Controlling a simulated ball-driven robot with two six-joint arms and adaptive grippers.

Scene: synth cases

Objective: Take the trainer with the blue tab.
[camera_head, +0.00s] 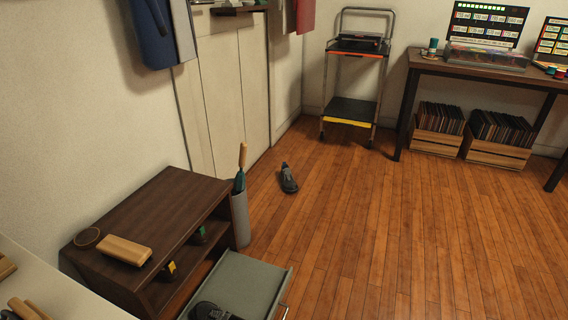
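A dark trainer (289,180) lies on the wooden floor in the middle of the view; no blue tab can be made out on it. Another dark shoe (208,311) lies in the grey pulled-out drawer (248,281), cut off by the bottom edge, its tab not visible. In the brown cabinet (160,210), a dark item with a yellow tab (171,268) and one with a green tab (201,233) sit in the open compartments, mostly in shadow. They may be trainers. Neither of my grippers shows.
A tall grey bin (240,218) with a wooden-handled item stands beside the cabinet. A wooden brush (124,250) lies on the cabinet top. A cart (350,108), a table (470,68) and record crates (437,142) stand at the back. The floor at right is clear.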

